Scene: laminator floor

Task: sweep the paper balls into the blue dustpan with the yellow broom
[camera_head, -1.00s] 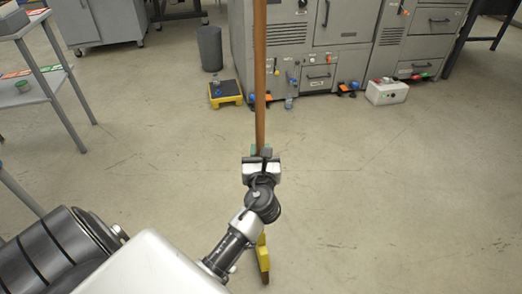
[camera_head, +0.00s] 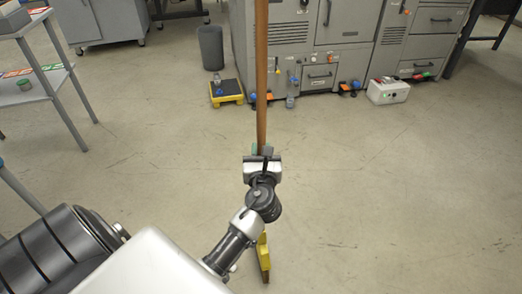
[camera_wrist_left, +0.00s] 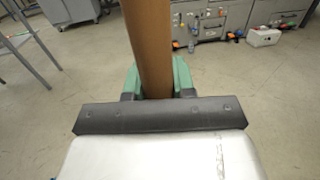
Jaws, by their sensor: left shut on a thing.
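The yellow broom's brown handle (camera_head: 261,75) stands nearly upright in the middle of the head view. Its yellow head (camera_head: 263,256) shows low, partly behind my arm, close to the floor; I cannot tell whether it touches. My left gripper (camera_head: 262,152) is shut around the handle. In the left wrist view the handle (camera_wrist_left: 150,45) runs up between the green fingers of the left gripper (camera_wrist_left: 156,82). My right gripper is not in view. I see no paper balls and no blue dustpan in these frames.
Grey machines (camera_head: 345,45) line the back, with a white box (camera_head: 388,91) on the floor. A dark bin (camera_head: 211,47) and a yellow low platform (camera_head: 227,91) stand back left. A grey table (camera_head: 30,88) is at the left. The middle and right floor is clear.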

